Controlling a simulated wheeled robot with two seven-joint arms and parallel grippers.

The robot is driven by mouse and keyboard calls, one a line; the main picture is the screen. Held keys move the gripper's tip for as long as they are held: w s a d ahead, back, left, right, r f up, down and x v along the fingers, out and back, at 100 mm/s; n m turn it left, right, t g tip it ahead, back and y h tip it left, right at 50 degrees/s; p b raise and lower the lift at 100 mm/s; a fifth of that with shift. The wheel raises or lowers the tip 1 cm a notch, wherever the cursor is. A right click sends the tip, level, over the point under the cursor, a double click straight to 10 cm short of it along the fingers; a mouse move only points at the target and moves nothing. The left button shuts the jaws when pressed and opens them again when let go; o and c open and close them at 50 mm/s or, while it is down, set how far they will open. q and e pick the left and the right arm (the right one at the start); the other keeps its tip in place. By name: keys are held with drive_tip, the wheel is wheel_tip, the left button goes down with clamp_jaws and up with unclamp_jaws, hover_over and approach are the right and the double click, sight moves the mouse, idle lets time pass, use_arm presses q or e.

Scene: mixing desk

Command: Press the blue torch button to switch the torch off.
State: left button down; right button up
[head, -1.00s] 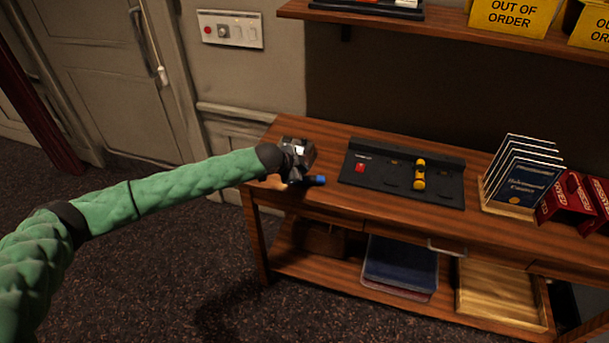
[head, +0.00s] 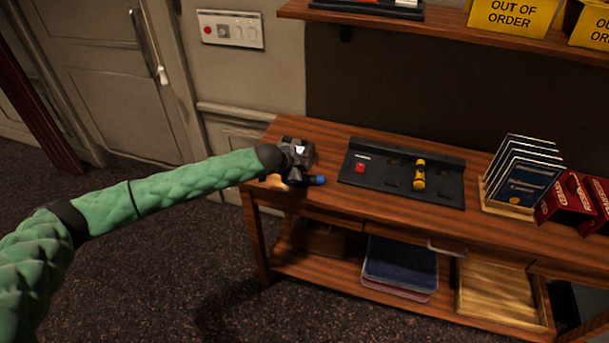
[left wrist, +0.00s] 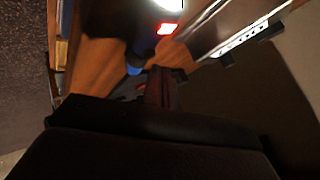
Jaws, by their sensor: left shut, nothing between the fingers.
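A small torch lies near the left end of the wooden desk, mostly hidden behind my left gripper. Its blue end (head: 319,180) sticks out to the right of the fingers, and blue also shows in the left wrist view (left wrist: 134,67). A warm patch of light shows on the desk just left of the gripper. The torch's button cannot be made out. My left gripper (head: 298,173) is shut and empty, low over the torch; I cannot tell whether it touches it. My right gripper is not in view.
A black panel (head: 440,193) with a red button (head: 360,168) and a yellow torch (head: 419,175) lies to the right. Farther right are a rack of blue booklets (head: 530,187) and red boxes (head: 567,203). A shelf (head: 400,22) hangs above.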

use_arm(q)
drive_tip(key=shift+f, duration=0.1)
idle(0.4)
drive_tip(key=shift+f, duration=0.35)
idle(0.6)
drive_tip(key=shift+r+p, duration=0.45)
drive_tip(key=shift+p, duration=0.1)
drive_tip(key=shift+r, duration=0.1)
wheel_tip(320, 180, up, 6)
drive_tip(key=p, duration=0.4)
idle(0.5)
